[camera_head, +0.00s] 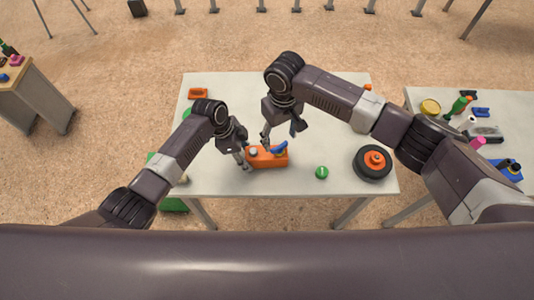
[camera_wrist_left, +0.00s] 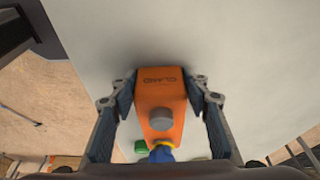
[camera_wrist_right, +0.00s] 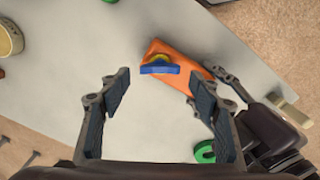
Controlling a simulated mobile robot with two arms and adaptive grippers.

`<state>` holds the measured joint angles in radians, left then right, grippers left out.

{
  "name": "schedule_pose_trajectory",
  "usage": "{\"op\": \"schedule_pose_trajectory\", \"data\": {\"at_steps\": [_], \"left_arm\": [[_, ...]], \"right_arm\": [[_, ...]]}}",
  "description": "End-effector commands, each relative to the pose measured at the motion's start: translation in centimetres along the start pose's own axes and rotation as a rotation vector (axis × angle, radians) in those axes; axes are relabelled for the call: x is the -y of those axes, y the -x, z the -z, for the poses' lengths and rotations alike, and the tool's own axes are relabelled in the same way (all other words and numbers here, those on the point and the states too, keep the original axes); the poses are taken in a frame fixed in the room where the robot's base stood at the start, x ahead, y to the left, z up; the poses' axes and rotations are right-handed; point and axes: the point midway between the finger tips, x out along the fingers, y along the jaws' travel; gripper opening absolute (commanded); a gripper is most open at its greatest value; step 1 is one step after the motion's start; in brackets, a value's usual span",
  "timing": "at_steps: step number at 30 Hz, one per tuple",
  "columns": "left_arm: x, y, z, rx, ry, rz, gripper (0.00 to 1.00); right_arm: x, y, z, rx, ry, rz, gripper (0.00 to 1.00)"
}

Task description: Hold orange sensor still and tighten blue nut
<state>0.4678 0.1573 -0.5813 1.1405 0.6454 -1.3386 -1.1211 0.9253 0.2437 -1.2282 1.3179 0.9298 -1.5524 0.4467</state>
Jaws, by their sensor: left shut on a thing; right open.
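The orange sensor (camera_head: 268,160) is a block on the white table, with a grey round knob (camera_wrist_left: 160,119) on its top. My left gripper (camera_head: 246,164) is shut on it; in the left wrist view its fingers flank the block. The blue nut (camera_head: 279,149) is at the sensor's other end, with a yellow part by it. It also shows in the right wrist view (camera_wrist_right: 160,70), a blue bar-like shape. My right gripper (camera_head: 281,135) is open above the nut, its fingers spread to either side with nothing between them. The nut's underside is hidden.
A black wheel-like disc with an orange centre (camera_head: 373,163) and a green round piece (camera_head: 322,172) lie to the right. An orange part (camera_head: 199,94) lies at the back left. A side table (camera_head: 430,125) holds several small items. The table's middle back is clear.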

Motion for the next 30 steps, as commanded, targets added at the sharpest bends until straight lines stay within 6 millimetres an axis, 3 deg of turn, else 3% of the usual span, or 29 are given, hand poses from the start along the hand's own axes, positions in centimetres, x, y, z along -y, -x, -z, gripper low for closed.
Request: {"op": "schedule_pose_trajectory", "data": {"at_steps": [21, 30], "left_arm": [[0.0, 0.0, 0.0, 0.0, 0.0, 0.001, 0.14], [0.0, 0.0, 0.0, 0.0, 0.0, 0.001, 0.14]], "right_arm": [[0.0, -3.5, 0.0, 0.0, 0.001, 0.0, 0.57], [0.0, -3.8, 0.0, 0.0, 0.001, 0.0, 0.57]]}}
